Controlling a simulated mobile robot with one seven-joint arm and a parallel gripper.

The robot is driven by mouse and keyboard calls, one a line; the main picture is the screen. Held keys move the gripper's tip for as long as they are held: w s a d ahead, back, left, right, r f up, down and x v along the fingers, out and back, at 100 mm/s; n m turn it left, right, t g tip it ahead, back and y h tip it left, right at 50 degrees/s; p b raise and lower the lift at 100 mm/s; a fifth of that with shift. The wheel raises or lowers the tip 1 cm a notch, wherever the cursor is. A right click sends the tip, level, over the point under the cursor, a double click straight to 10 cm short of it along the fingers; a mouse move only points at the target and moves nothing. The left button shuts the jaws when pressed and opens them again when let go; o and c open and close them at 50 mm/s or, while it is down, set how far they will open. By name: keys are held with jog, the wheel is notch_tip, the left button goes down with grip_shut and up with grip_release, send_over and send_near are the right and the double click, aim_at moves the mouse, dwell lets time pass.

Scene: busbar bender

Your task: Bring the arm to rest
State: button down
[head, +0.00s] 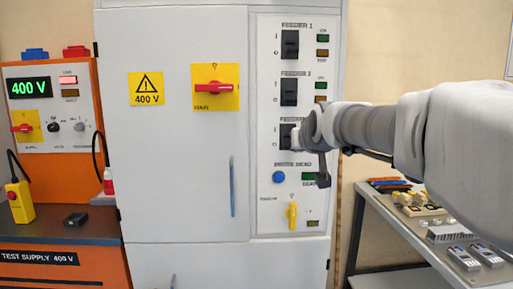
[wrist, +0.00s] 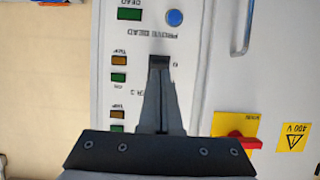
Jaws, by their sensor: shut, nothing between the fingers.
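My arm (head: 370,127) reaches in from the right in the head view. My gripper (head: 297,139) is at the third feeder's black switch (head: 286,136) on the grey cabinet (head: 180,200). In the wrist view, which shows the panel upside down, my gripper's fingers (wrist: 158,70) are together and empty, pointing at the panel. They cover most of that switch, and I cannot tell whether they touch it. The wrist hides the third feeder's lamps in the head view; an amber lamp (wrist: 119,60) and a green lamp (wrist: 119,77) show in the wrist view.
A red main switch (head: 215,87), a blue button (head: 279,177) and a yellow selector (head: 292,214) are on the cabinet. An orange test supply (head: 60,175) reading 400 V stands left. A grey bench (head: 385,215) with tools and meters stands right, below my arm.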

jog(key=shift+s, duration=0.25)
jog(key=s+f+g, duration=0.2)
jog(key=s+f, duration=0.5)
jog(key=s, duration=0.4)
jog(key=s+f+g, duration=0.3)
jog(key=s+f, duration=0.3)
jog(key=s, duration=0.5)
jog(key=s+f+g, duration=0.2)
jog(key=s+f, duration=0.5)
jog(key=s, duration=0.4)
notch_tip(320, 180, up, 20)
jog(key=p, duration=2)
jog(key=shift+g, duration=0.3)
jog(key=shift+w, duration=0.1)
